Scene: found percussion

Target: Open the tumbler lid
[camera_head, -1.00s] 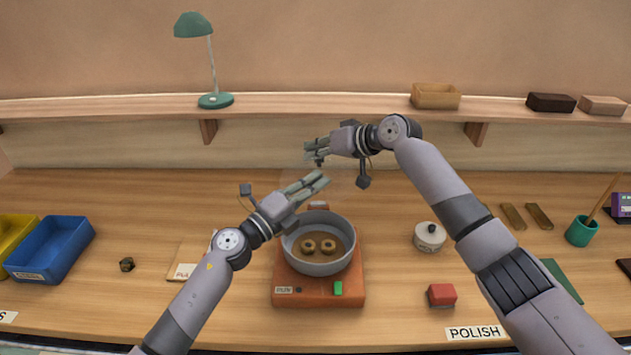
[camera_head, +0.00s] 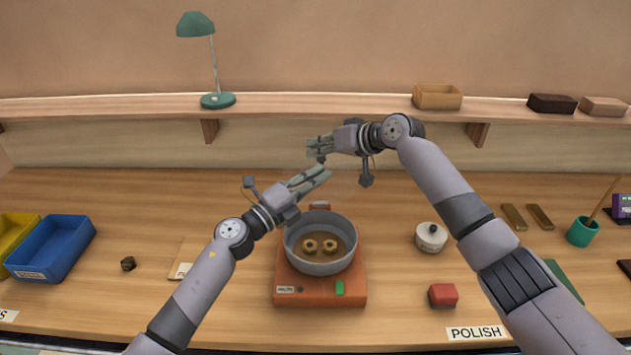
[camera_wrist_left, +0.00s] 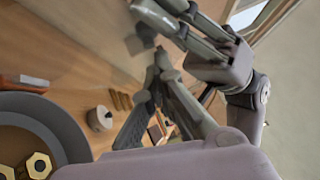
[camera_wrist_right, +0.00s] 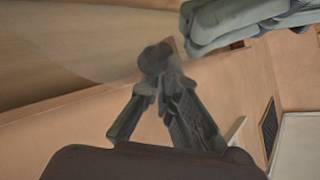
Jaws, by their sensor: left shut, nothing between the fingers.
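The tumbler is an orange base (camera_head: 290,296) with a grey round bowl (camera_head: 318,268) holding two brass nuts; the bowl stands uncovered. Its clear lid (camera_wrist_right: 105,55) shows only as a faint translucent sheet in the right wrist view, raised behind the bowl. My right gripper (camera_head: 312,147) is high behind the bowl, its fingers closed around a small dark knob (camera_wrist_right: 155,58) at the lid's edge. My left gripper (camera_head: 325,173) is shut and empty above the bowl's back rim, just below the right gripper. Whether it touches the lid cannot be told.
A white lidded pot (camera_head: 431,238) and a red block (camera_head: 442,296) stand right of the tumbler. A blue bin (camera_head: 50,250) is at far left. The shelf (camera_head: 300,106) with a green lamp (camera_head: 217,100) runs behind. My two grippers are very close together.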

